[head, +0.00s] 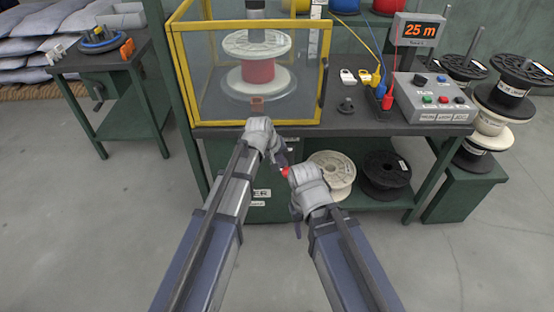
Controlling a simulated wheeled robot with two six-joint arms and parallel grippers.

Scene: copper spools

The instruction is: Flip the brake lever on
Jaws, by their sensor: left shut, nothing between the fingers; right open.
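A small red knob (285,172) shows below the bench's front edge, between my two grippers. It looks like the end of the brake lever; the rest of the lever is hidden. My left gripper (283,159) is shut and empty, pointing down just above the knob. I cannot tell whether it touches the knob. My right gripper (295,212) is open and empty, pointing down, with its wrist just right of the knob.
A yellow-framed guard (250,122) encloses a spool with red winding (258,72). The bench (375,127) carries a control box (432,100) and a display reading 25 m (418,30). Spools (335,172) lie on the lower shelf.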

